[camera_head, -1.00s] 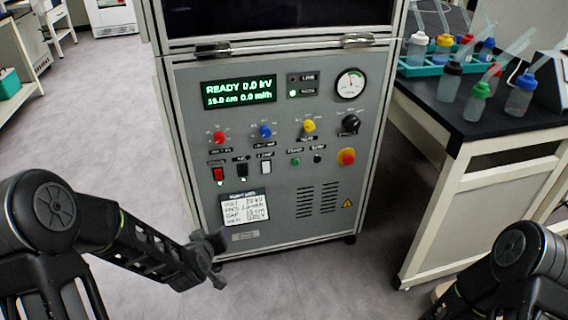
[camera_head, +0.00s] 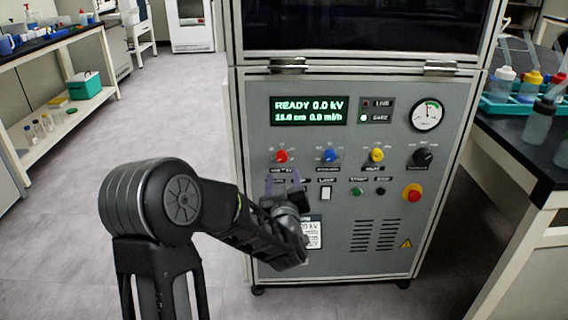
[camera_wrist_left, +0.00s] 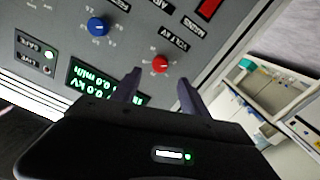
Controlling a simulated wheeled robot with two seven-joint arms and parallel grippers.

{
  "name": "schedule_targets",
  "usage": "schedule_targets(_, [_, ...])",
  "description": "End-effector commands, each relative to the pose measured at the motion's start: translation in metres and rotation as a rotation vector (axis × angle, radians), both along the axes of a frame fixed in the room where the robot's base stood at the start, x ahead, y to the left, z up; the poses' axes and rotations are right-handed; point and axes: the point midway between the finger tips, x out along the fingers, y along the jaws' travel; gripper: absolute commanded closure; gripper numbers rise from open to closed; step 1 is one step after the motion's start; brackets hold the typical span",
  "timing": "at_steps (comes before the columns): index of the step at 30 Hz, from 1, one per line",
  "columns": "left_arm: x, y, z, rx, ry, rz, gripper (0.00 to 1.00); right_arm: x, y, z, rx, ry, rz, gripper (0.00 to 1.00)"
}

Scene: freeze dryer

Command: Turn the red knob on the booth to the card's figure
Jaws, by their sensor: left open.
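The red knob (camera_head: 281,156) sits on the booth's grey front panel (camera_head: 390,215), below the green display, which reads READY 0.0 kV. My left gripper (camera_head: 283,178) is just below the red knob, raised in front of the panel. In the left wrist view, the red knob (camera_wrist_left: 160,64) lies beyond the two spread fingertips (camera_wrist_left: 158,80), roughly between them. The gripper is open and empty. The white card (camera_head: 314,232) is low on the panel, partly hidden behind my left arm; its figures cannot be read. My right gripper is out of view.
A blue knob (camera_head: 330,155), a yellow knob (camera_head: 376,155) and a black knob (camera_head: 423,157) share the row. A red-yellow stop button (camera_head: 412,193) is lower right. A bench with bottles (camera_head: 538,120) stands right of the booth.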

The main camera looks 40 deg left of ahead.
Motion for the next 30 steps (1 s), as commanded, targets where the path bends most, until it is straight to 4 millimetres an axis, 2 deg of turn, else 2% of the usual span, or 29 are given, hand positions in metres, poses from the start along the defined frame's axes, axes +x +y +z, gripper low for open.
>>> schedule_targets(5, [0.011, 0.009, -0.002, 0.000, 0.001, 0.002, 0.48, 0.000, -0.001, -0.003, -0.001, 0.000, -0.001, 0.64])
schedule_targets(17, [0.056, 0.043, -0.001, 0.000, 0.000, 0.000, 0.48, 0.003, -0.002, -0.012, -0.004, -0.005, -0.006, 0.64])
schedule_targets(27, [0.061, 0.046, 0.000, 0.000, 0.000, -0.001, 0.48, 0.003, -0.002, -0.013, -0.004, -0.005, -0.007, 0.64])
schedule_targets(30, [0.061, 0.046, 0.000, 0.000, 0.000, -0.001, 0.54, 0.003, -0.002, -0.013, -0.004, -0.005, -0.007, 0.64])
